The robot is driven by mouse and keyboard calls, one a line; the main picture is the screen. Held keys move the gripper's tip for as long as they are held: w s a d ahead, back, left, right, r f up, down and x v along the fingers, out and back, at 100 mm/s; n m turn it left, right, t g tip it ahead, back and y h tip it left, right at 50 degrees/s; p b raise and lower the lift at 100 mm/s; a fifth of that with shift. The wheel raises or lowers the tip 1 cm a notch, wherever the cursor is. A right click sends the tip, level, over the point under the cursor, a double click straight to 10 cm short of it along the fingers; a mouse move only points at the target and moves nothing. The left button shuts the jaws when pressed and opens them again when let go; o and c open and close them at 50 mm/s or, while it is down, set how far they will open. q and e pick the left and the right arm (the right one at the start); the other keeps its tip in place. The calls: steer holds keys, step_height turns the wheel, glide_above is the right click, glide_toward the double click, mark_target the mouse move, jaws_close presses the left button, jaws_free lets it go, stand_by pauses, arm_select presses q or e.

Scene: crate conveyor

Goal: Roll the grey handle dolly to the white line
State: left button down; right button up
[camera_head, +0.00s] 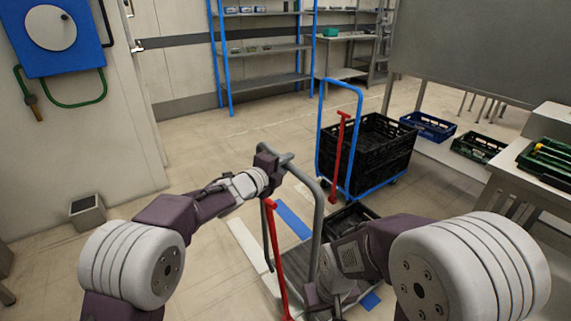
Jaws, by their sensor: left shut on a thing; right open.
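The grey handle dolly (319,225) stands in the lower middle, its tall grey tube handle toward me and a red bar (275,250) at its left side. A dark crate (347,218) is on its far end, partly hidden by my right arm. My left gripper (268,160) is shut on the upper left corner of the grey handle. My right gripper (318,298) is open, low beside the handle's right upright; whether it touches is unclear. A white line (248,243) lies on the floor left of the dolly. A blue strip (293,219) lies beside it.
A blue handle dolly (319,135) with black crates (378,140) and a red bar stands just beyond, to the right. A table (520,178) is at the right. A small grey bin (88,212) stands by the left wall. Floor at the centre left is clear.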

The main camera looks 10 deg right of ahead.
arm_select(q)
steer(key=c, duration=1.2)
jaws_free()
steer(key=shift+c, duration=0.2)
steer(key=v, duration=0.9)
